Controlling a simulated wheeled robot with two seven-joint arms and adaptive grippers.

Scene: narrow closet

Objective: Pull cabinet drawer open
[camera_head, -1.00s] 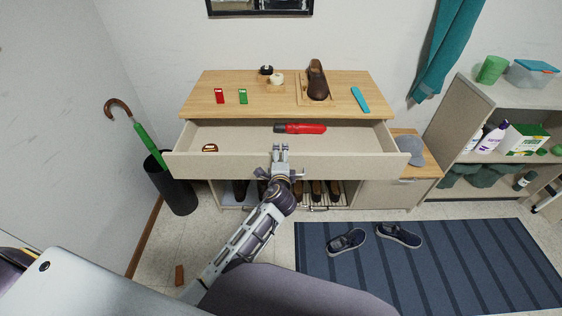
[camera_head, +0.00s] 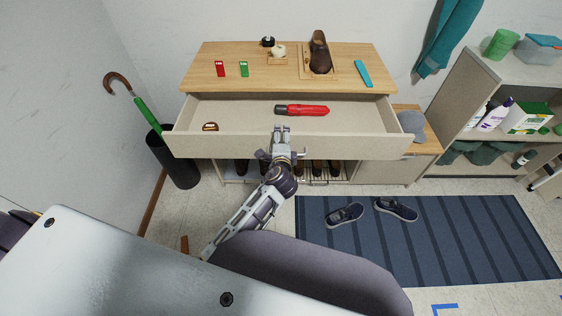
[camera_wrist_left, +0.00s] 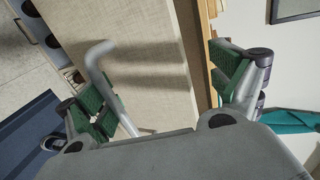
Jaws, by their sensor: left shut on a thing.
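The cabinet drawer (camera_head: 352,147) is pulled out, its beige front well clear of the wooden cabinet top (camera_head: 215,84). Its inside is exposed and holds a red-and-black item (camera_head: 302,110) and a small brown object (camera_head: 210,127). My left gripper (camera_head: 281,130) is at the middle of the drawer front, shut on the drawer handle (camera_head: 302,152). In the left wrist view the curved metal handle (camera_wrist_left: 101,62) runs between the green-padded fingers of the left gripper (camera_wrist_left: 165,88); the exact contact is hidden by the gripper body. My right gripper is not in view.
A brown shoe (camera_head: 320,52) and small objects sit on the cabinet top. An umbrella stand (camera_head: 177,160) is at left, a shelf unit (camera_head: 487,92) at right. Dark shoes (camera_head: 345,215) lie on the blue striped rug (camera_head: 430,240) in front.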

